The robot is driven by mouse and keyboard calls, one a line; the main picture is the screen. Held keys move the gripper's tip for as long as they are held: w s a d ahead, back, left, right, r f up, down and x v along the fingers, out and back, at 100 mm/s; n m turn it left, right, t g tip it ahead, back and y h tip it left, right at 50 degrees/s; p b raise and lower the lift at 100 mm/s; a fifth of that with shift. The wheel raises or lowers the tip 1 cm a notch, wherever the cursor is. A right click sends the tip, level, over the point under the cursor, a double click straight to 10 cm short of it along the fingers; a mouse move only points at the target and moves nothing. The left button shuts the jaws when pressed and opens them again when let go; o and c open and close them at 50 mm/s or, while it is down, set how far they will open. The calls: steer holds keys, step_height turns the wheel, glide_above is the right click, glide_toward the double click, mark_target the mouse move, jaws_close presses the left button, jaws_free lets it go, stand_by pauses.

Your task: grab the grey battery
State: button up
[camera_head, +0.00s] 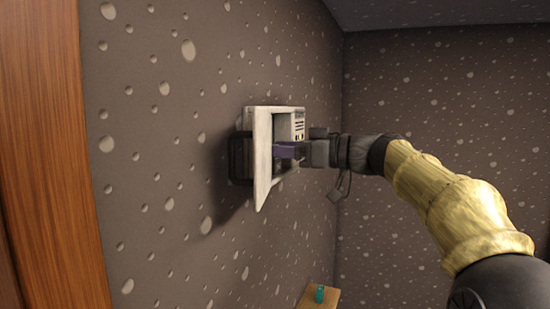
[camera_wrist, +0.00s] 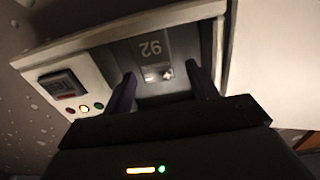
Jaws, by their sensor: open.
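A pale wall box (camera_head: 291,110) is mounted on the wall with its door (camera_head: 262,165) swung open. In the wrist view, a dark grey block (camera_wrist: 185,45) with an upside-down "92" and a small bright metal plate sits in the box's opening; it looks like the grey battery, though I cannot tell where its edges end. My gripper (camera_head: 286,150) reaches into the opening from the right. In the wrist view its two purple fingers (camera_wrist: 162,74) are apart, one on each side of the metal plate. Whether they touch the block cannot be told.
The box face has a small display (camera_wrist: 62,86) and several round lights. The open door (camera_wrist: 272,55) stands close to the right of my fingers in the wrist view. A teal object (camera_head: 319,293) stands on a wooden surface (camera_head: 327,304) below. A wooden panel (camera_head: 45,150) is at far left.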

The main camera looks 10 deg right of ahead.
steer(key=shift+w+a+f, duration=0.1)
steer(key=shift+w+a, duration=0.05)
steer(key=shift+w, duration=0.1)
steer(key=shift+s, duration=0.2)
steer(key=c, duration=1)
steer(key=shift+c, duration=0.4)
steer(key=shift+r, duration=0.2)
steer(key=shift+w+r+b, duration=0.1)
steer(key=shift+r+b, duration=0.4)
steer(key=shift+r, duration=1)
steer(key=b+v, duration=0.5)
steer(key=v, duration=1.3)
steer(key=shift+r+b, duration=0.2)
steer(key=shift+b, duration=0.15)
